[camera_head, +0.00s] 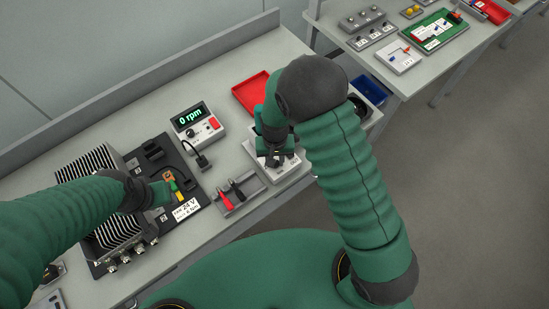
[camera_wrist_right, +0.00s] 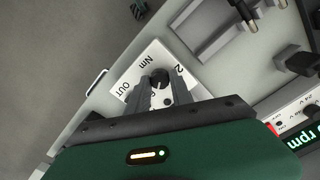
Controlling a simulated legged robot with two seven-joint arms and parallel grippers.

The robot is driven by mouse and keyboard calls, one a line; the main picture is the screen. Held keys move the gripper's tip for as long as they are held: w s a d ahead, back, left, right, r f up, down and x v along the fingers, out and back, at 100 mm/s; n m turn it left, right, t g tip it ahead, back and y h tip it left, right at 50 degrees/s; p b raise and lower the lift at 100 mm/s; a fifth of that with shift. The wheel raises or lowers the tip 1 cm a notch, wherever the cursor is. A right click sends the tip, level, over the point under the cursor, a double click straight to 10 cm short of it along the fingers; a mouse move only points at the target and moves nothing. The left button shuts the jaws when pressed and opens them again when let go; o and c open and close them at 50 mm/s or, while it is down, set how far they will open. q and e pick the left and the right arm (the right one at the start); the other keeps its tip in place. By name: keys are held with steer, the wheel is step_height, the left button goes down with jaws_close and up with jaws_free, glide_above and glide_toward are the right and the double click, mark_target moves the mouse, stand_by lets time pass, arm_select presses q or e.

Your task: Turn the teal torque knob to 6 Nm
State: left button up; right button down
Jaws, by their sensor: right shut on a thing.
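The white torque box (camera_head: 285,172) stands near the table's front edge, partly hidden by my right arm. In the right wrist view its white face (camera_wrist_right: 128,92) shows the marks "Nm", "OUT" and a "2". A round knob (camera_wrist_right: 159,76) on this face looks dark here, and its pointer setting is not readable. My right gripper (camera_head: 273,158) is over the box from above. In the wrist view its fingers (camera_wrist_right: 158,92) are shut on the knob. My left gripper (camera_head: 158,193) hovers by the dark board at left; its jaw gap is unclear.
A meter (camera_head: 197,122) reading "0 rpm" stands behind, left of the box. A grey holder (camera_head: 240,194) with red and black tools is close on the left. A red tray (camera_head: 250,92) lies behind. A finned unit (camera_head: 100,165) and a 24 V label (camera_head: 186,210) are at left.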

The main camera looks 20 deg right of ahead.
steer(key=shift+s+m, duration=0.1)
steer(key=shift+m, duration=1)
steer(key=shift+a, duration=0.1)
steer(key=shift+s, duration=0.1)
steer(key=c, duration=1.1)
jaws_free()
steer(key=shift+c, duration=0.2)
steer(key=shift+w+r, duration=0.2)
steer(key=shift+r, duration=0.2)
step_height(320, 180, up, 16)
steer(key=b, duration=0.1)
